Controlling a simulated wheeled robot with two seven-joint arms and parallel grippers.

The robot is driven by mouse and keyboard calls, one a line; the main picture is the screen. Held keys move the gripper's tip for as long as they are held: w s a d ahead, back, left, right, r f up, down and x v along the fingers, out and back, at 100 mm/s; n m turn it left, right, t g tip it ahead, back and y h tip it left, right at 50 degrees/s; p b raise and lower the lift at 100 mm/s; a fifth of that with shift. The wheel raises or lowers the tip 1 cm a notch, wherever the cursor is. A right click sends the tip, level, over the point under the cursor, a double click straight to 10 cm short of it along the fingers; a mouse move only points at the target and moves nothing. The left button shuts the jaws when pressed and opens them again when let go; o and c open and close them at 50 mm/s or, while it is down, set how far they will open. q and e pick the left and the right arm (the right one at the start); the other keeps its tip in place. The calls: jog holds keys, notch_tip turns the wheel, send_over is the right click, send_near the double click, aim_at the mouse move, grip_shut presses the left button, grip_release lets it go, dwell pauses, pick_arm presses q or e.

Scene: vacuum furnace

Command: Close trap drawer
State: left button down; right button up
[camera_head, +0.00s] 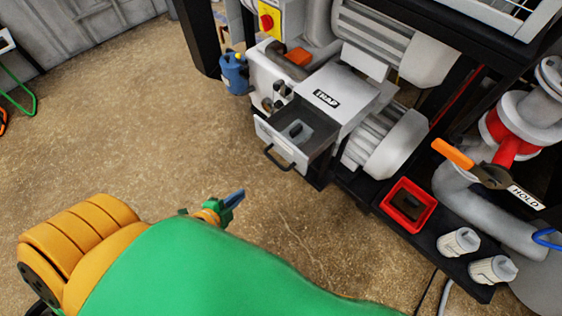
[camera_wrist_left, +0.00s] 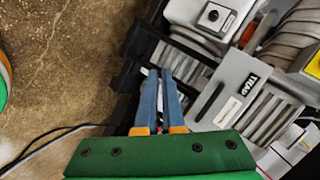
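The trap drawer (camera_head: 283,145) is pulled out from under the grey housing labelled TRAP (camera_head: 335,92) in the head view. It has a pale front, a dark bar handle (camera_head: 278,158) and a small dark item inside. My left gripper (camera_head: 238,194), with blue fingers, is in front of the drawer, to its lower left and apart from it. In the left wrist view the blue fingers (camera_wrist_left: 159,78) lie close together with at most a narrow gap, and nothing is clearly held. The TRAP housing (camera_wrist_left: 237,92) is right of them there. My right gripper is not in view.
A blue container (camera_head: 234,73) stands left of the housing. A ribbed cylinder (camera_head: 385,145) is right of the drawer. A red tray (camera_head: 409,206) and white fittings (camera_head: 460,242) sit on the black frame at right. The floor before the drawer is clear.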

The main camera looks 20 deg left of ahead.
aim_at(288, 155)
pick_arm(q)
jog(key=w+d+r+m+t+h, duration=0.1)
jog(key=w+d+r+m+h, duration=0.1)
jog(key=r+m, duration=0.25)
jog(key=w+d+r+m+t+h, duration=0.1)
jog(key=d+r+m+t+h, duration=0.1)
jog(key=r+m, duration=0.3)
jog(key=shift+n+g, duration=0.3)
jog(key=shift+n, duration=0.35)
jog(key=x, duration=0.3)
jog(key=r+x, duration=0.1)
jog(key=x, duration=0.5)
jog(key=shift+w+d+r, duration=0.1)
jog(key=shift+w+d, duration=0.2)
jog(key=shift+w, duration=0.15)
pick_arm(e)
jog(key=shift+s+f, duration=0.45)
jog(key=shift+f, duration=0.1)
pick_arm(q)
jog(key=shift+w, duration=0.1)
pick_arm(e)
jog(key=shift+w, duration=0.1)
